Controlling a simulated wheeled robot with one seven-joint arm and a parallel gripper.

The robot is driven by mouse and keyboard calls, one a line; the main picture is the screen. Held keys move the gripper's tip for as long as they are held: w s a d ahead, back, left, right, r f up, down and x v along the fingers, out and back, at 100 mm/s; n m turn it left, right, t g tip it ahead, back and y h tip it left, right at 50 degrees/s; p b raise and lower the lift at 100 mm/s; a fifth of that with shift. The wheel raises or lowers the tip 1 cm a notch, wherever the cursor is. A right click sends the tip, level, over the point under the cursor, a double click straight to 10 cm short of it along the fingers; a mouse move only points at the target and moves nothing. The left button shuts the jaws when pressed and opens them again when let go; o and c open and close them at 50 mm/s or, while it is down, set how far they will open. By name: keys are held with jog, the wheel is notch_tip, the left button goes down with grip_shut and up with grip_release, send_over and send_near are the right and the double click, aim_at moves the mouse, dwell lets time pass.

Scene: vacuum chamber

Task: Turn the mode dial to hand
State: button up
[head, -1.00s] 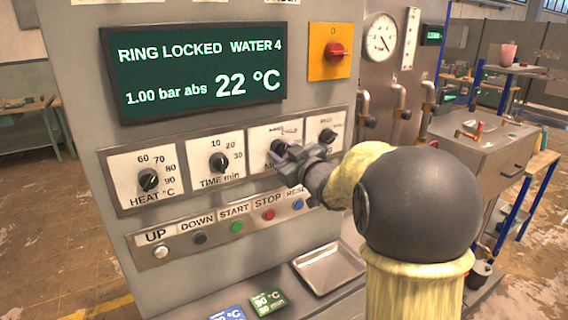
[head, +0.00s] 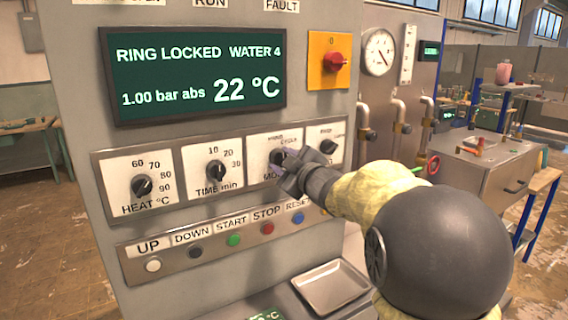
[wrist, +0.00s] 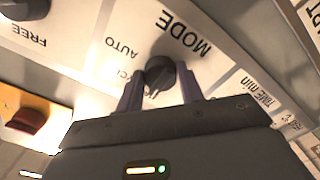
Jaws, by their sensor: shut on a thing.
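The mode dial (head: 277,157) is a black knob on a white plate, third in the row of dials; in the head view my gripper partly covers it. In the wrist view the mode dial (wrist: 160,74) sits below the word MODE, with AUTO and a partly covered CYCLE label beside it. My gripper (head: 286,162) reaches in from the right, and its two purple-grey fingers (wrist: 160,92) are shut on the dial from both sides. The hand label is too small or hidden to read surely, and the dial's exact pointing is unclear.
The heat dial (head: 141,186) and time dial (head: 215,171) are to the left; another dial (head: 328,147) is close on the right. A button row with a red stop button (head: 267,228) runs below. An orange plate with a red switch (head: 334,62) is above. A metal tray (head: 331,287) lies below.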

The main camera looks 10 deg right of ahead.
jog(key=o, duration=1)
jog(key=shift+s, duration=0.1)
jog(key=b+v, duration=0.2)
jog(key=v, duration=1.5)
jog(key=shift+s, duration=0.1)
